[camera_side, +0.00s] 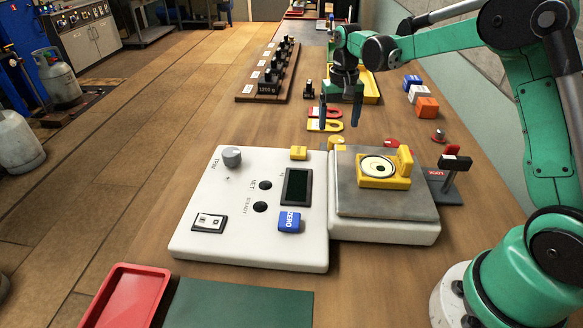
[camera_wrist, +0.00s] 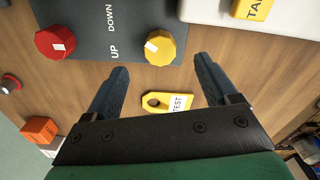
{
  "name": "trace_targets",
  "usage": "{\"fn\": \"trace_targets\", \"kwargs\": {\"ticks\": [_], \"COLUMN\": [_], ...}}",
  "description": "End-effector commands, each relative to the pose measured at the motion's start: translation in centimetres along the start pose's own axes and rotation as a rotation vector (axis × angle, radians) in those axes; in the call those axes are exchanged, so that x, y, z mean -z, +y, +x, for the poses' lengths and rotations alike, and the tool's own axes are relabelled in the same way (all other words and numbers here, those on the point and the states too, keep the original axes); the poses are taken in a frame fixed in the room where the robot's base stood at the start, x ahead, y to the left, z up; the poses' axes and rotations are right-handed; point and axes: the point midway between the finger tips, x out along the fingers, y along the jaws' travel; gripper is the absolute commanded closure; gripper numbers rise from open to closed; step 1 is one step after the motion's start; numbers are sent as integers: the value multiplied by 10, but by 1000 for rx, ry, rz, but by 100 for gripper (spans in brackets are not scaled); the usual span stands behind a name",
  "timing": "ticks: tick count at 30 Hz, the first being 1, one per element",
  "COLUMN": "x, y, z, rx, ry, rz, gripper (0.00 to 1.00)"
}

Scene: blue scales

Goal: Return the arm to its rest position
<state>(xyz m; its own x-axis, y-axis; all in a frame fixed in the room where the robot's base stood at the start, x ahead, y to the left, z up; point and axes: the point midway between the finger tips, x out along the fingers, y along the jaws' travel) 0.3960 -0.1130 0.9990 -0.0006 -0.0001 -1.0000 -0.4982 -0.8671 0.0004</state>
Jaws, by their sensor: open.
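My gripper (camera_side: 338,118) is open and empty, with its two dark fingers apart and pointing down. In the side view it hangs over the wooden bench behind the white scale (camera_side: 385,233), near a yellow tag (camera_side: 325,126). A yellow knob (camera_wrist: 161,47) and a red knob (camera_wrist: 55,43) on a grey UP/DOWN panel (camera_wrist: 95,15) are just beyond the fingertips. The rest position is not marked in either view.
A yellow block with a round dial (camera_side: 384,170) sits on the scale plate. A white control box (camera_side: 245,235) stands to its left. Orange (camera_side: 427,108), white and blue blocks line the right side. A weight rack (camera_side: 268,75) stands at the back left. A red tray (camera_side: 125,295) lies in front.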

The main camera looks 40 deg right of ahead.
Motion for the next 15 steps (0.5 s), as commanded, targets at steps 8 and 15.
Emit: {"fn": "trace_targets", "kwargs": {"ticks": [8,15], "x": [0,-11], "y": [0,-6], "z": [-4,-20], "rx": [0,11], "ry": [0,44], "rz": [0,-39], "gripper": [20,20]}}
